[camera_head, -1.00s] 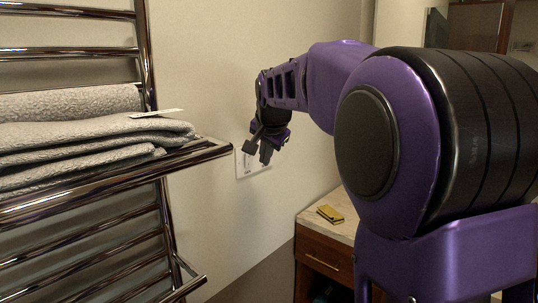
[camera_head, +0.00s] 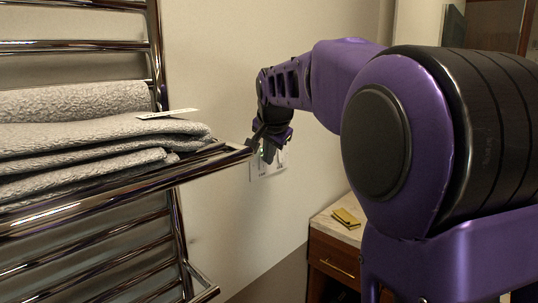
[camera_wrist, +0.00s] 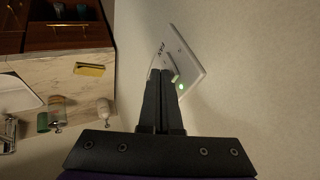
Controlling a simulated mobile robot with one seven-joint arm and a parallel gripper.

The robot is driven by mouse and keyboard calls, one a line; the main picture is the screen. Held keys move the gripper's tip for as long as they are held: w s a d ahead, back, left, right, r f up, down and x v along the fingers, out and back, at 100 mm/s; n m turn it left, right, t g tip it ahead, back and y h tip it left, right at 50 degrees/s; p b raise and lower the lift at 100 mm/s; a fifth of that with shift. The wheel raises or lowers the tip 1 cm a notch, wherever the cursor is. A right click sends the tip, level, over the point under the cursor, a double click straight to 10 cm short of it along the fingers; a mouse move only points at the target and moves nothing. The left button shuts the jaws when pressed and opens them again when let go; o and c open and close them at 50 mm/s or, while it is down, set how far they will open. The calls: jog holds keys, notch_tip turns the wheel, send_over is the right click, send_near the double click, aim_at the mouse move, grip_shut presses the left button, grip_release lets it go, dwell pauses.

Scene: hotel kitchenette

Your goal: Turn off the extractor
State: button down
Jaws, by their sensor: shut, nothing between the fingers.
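A white wall plate (camera_head: 278,168) is on the beige wall behind my gripper (camera_head: 268,152) in the head view. In the wrist view the plate (camera_wrist: 186,62) shows tilted, with dark marks, a pale rocker-like part and a lit green light (camera_wrist: 181,87). My gripper (camera_wrist: 163,75) is shut and empty, its fingertips at the plate's lower left in that view. The fingers hide part of the plate. I cannot tell whether they touch it.
A chrome towel rack (camera_head: 160,60) with folded grey towels (camera_head: 90,130) stands at the left, close to the gripper. A counter (camera_head: 335,222) with a yellow item (camera_head: 346,217) is below right. The wrist view shows bottles (camera_wrist: 58,110) on a counter.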

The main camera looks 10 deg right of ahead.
jog(key=shift+w+a+r+p, duration=0.1)
jog(key=shift+w+p, duration=0.15)
jog(key=shift+p, duration=0.3)
jog(key=shift+r+p, duration=0.6)
jog(key=shift+r, duration=0.2)
